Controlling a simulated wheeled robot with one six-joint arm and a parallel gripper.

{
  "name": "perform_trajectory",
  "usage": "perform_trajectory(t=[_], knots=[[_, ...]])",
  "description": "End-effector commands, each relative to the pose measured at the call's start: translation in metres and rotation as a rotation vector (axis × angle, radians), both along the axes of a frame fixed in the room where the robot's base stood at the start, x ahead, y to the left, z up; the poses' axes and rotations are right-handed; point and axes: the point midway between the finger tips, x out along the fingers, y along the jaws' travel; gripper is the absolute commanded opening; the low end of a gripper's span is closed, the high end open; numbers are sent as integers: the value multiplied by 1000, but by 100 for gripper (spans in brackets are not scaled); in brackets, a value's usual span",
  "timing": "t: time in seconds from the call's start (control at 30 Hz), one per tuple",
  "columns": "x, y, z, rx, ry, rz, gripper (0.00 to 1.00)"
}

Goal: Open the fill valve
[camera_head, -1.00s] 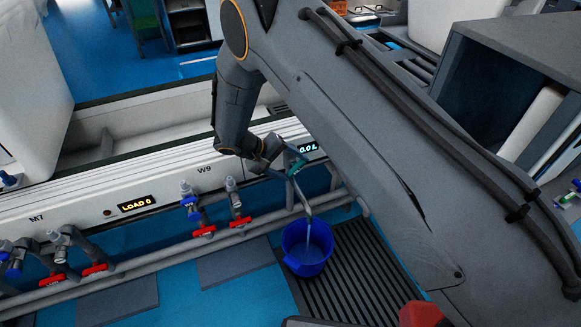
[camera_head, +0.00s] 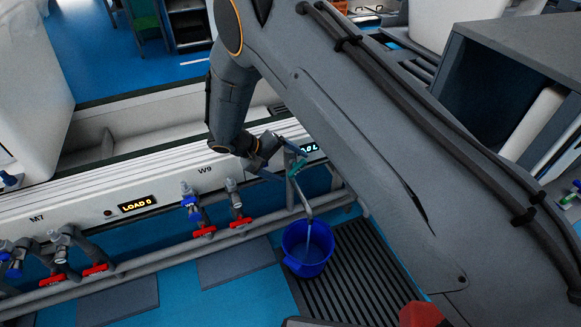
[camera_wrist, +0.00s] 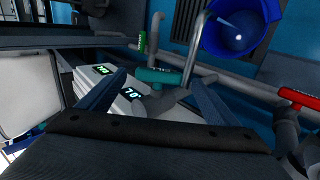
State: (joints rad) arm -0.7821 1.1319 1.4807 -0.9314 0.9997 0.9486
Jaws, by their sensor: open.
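The fill valve's teal handle (camera_head: 296,167) sits on a grey pipe at the white panel's front, near the small litre display (camera_head: 309,148). The handle shows in the wrist view (camera_wrist: 157,76) between my fingers, lying across the gap. My gripper (camera_wrist: 158,80) is open, one finger on each side of the handle; I cannot tell whether either touches it. In the head view my gripper (camera_head: 278,160) is right at the valve and hides part of it. The bent spout (camera_head: 305,203) points into the blue bucket (camera_head: 307,262). A pale streak shows below the spout.
Red-handled valves (camera_head: 240,222) and a blue-handled valve (camera_head: 190,203) line the pipe at the left. A red handle (camera_wrist: 299,97) is at the right of the wrist view. Blue floor lies in front.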

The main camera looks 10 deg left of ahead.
Motion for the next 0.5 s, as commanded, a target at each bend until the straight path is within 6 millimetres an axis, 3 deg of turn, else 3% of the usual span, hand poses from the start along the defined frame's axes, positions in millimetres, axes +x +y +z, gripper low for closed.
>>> perform_trajectory(t=[0.3,0.5], knots=[[-19,29,37,0,-1,1,84],[-23,34,42,-1,1,-1,84]])
